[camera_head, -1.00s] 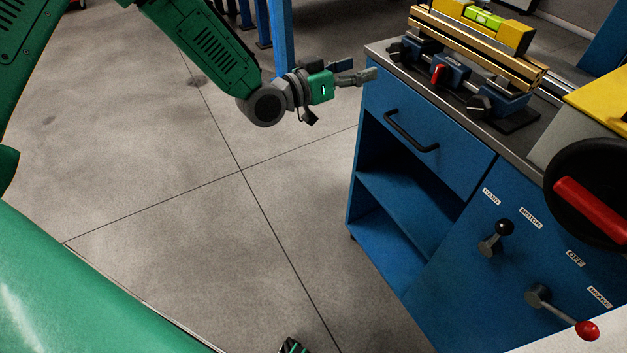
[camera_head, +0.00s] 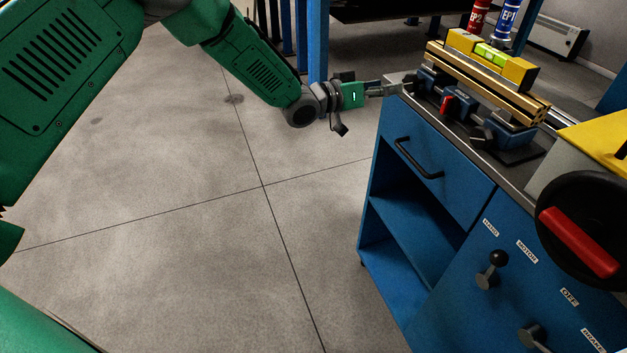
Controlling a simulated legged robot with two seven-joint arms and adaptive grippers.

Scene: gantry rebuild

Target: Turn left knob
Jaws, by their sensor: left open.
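The left knob (camera_head: 498,258) is a black ball on a short grey lever with a grey hub. It sits on the blue cabinet front (camera_head: 450,285), below the HAND and MOTOR labels. A second lever (camera_head: 532,338) stands to its lower right by the OFF and BRAKE labels, its end cut off by the frame. My left gripper (camera_head: 388,88) is open with nothing visible between its fingers. It is near the bench's left corner, up and left of the knob and well apart from it. My right gripper is out of view.
A drawer with a black handle (camera_head: 418,160) and open shelves (camera_head: 420,222) are left of the knob. A black wheel with a red handle (camera_head: 578,242) is at right. Open floor (camera_head: 200,240) lies left.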

